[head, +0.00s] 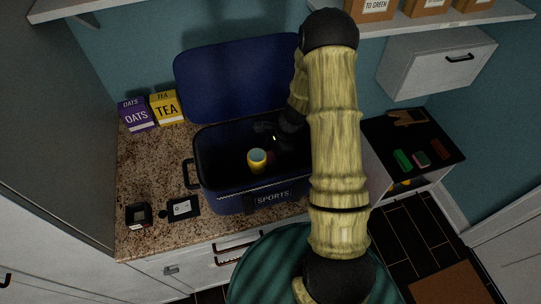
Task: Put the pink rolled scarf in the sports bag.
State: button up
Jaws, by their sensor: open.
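The dark blue sports bag (228,199) stands open on the speckled counter, with its lid raised at the back and a SPORTS label on its front. Inside it is a yellow roll-like thing (257,167) with a teal end. A small dark pink patch (271,157) shows just right of it in the bag. This may be the pink rolled scarf, but most of it is hidden in shadow. My gripper (266,131) is dark and hard to make out. It is open, reaching into the bag's mouth above and behind the pink patch, apparently apart from it.
A purple OATS box (137,115) and a yellow TEA box (166,107) stand left of the bag. A small black device (138,215) lies at the counter's front left. A black-topped surface (432,140) at right holds several small coloured things. A wall cabinet (440,62) hangs above it.

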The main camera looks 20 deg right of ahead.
jog(key=b+v, duration=0.1)
jog(key=v, duration=1.1)
jog(key=shift+b, duration=0.3)
jog(key=shift+r, duration=0.2)
jog(key=s+a+r+n+t+h, duration=0.1)
jog(key=s+a+r+n+h, duration=0.1)
jog(key=s+n, duration=0.5)
jog(key=s+a+r+n+t+h, duration=0.1)
jog(key=s+a+r+n, duration=0.3)
jog(key=n, duration=0.7)
jog(key=s+r+h, duration=0.1)
jog(key=s+r, duration=0.1)
jog(key=s, duration=0.1)
jog(key=shift+s+r+t, duration=0.2)
jog(key=shift+r+t, duration=0.1)
